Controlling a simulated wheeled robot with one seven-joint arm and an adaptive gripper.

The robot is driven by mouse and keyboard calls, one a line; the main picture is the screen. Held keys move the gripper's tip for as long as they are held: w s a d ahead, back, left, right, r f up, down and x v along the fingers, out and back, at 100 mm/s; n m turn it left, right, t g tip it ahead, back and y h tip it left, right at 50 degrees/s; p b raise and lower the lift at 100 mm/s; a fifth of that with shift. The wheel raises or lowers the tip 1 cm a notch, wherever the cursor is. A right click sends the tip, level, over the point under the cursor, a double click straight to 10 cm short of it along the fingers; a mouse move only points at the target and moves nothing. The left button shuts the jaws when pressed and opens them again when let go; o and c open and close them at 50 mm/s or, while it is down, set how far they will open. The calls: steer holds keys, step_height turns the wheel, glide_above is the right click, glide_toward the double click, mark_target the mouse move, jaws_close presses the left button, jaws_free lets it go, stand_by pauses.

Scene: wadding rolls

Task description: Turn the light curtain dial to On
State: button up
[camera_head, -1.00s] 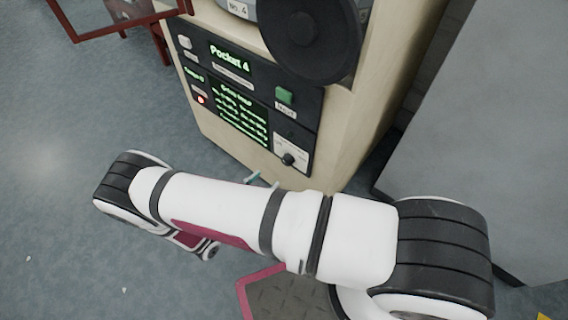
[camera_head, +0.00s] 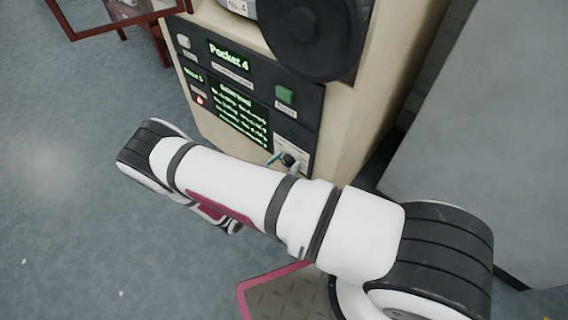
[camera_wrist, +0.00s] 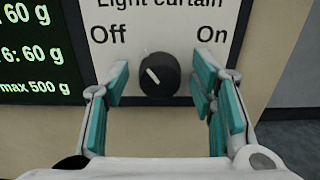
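The light curtain dial (camera_wrist: 159,74) is a round black knob on a white label plate (camera_wrist: 160,20), with "Off" printed at upper left and "On" at upper right. Its white pointer line slants toward the upper left, the Off side. My gripper (camera_wrist: 162,100) is open, with one teal-padded finger left of the dial and the other right of it, both apart from it in the wrist view. In the head view the dial (camera_head: 289,159) is at the panel's lower right, and a teal fingertip shows beside it; my arm hides most of the gripper.
The black panel (camera_head: 230,67) has green-lit screens, a green button (camera_head: 285,95) and a red light (camera_head: 200,100). A large dark disc (camera_head: 312,38) juts out above. A grey surface (camera_head: 480,150) stands to the right. Open floor (camera_head: 70,170) lies left.

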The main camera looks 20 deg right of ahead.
steer(key=c, duration=0.9)
steer(key=shift+o, duration=0.2)
steer(key=shift+m, duration=0.3)
steer(key=m+p, duration=0.1)
steer(key=m, duration=0.5)
steer(key=shift+s, duration=0.1)
steer(key=m+p, duration=0.1)
steer(key=m, duration=0.3)
steer(key=shift+d+m, duration=0.1)
steer(key=shift+m, duration=0.2)
steer(key=shift+f+m+p, duration=0.15)
steer(key=shift+m+p, duration=0.3)
steer(key=shift+m, duration=0.95)
steer(key=shift+s, duration=0.1)
